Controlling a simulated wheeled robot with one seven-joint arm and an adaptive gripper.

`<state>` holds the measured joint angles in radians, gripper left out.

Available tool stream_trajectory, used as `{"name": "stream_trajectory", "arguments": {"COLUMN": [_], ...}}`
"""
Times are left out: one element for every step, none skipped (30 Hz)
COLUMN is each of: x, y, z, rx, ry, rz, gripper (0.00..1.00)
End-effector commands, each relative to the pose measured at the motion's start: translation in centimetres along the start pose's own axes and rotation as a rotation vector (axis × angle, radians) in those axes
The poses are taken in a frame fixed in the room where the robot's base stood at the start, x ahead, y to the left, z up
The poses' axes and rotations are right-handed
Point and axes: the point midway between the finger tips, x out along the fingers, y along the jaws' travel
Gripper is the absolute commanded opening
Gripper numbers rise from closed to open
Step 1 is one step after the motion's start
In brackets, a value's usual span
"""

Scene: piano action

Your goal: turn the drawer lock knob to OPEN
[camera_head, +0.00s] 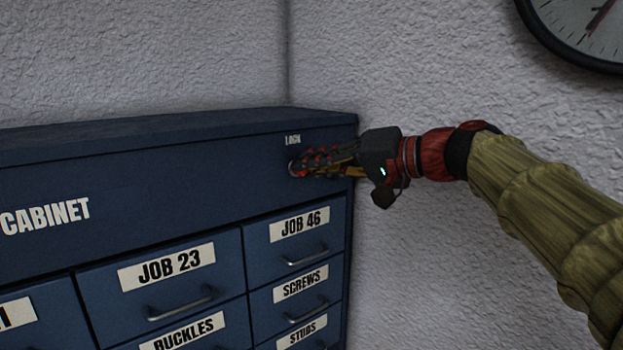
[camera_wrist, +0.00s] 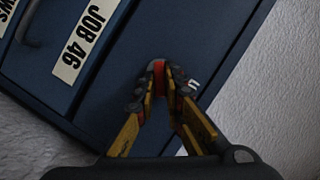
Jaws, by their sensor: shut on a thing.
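The drawer lock knob (camera_head: 293,168) is a small reddish part at the upper right of the blue cabinet's front, just under a small white label (camera_head: 293,140). My gripper (camera_head: 304,164) reaches in from the right with its fingers shut on the knob. In the wrist view the fingertips (camera_wrist: 158,84) meet on either side of the red-orange knob (camera_wrist: 158,65), against the cabinet face. The fingers cover most of the knob, so its pointer and exact turn cannot be told. The small label is too blurred to read surely.
The blue cabinet (camera_head: 130,180) has labelled drawers below the knob, with the JOB 46 drawer (camera_head: 300,225) nearest; its handle (camera_head: 305,256) sticks out. A textured wall (camera_head: 440,250) stands close to the right. A round clock (camera_head: 585,25) hangs at the upper right.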

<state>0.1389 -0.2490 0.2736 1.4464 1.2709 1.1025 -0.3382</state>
Motion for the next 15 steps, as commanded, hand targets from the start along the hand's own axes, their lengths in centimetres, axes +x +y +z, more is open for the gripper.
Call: {"name": "stream_trajectory", "arguments": {"x": [0.11,0.11,0.10,0.10,0.09,0.09,0.10,0.11,0.12,0.13,0.13,0.14,0.15,0.15,0.16], "y": [0.58,0.61,0.68,0.72,0.76,0.83,0.85,0.91,0.94,0.99,1.01,1.03,1.07,1.07,1.09], "z": [0.18,0.19,0.18,0.19,0.20,0.21,0.22,0.23,0.23,0.24,0.25,0.26,0.28,0.28,0.30], "rx": [0.043,0.069,0.104,0.130,0.156,0.190,0.215,0.239,0.271,0.293,0.316,0.344,0.365,0.383,0.409], "ry": [0.000,0.000,0.001,0.001,0.001,0.000,0.001,0.001,0.001,0.001,0.001,0.001,0.001,0.001,0.000], "rz": [-0.016,-0.027,-0.041,-0.052,-0.063,-0.077,-0.088,-0.097,-0.111,-0.120,-0.129,-0.141,-0.149,-0.158,-0.168], "gripper": [0.00,0.00,0.00,0.00,0.00,0.00,0.00,0.00,0.00,0.00,0.00,0.00,0.00,0.00,0.00]}}
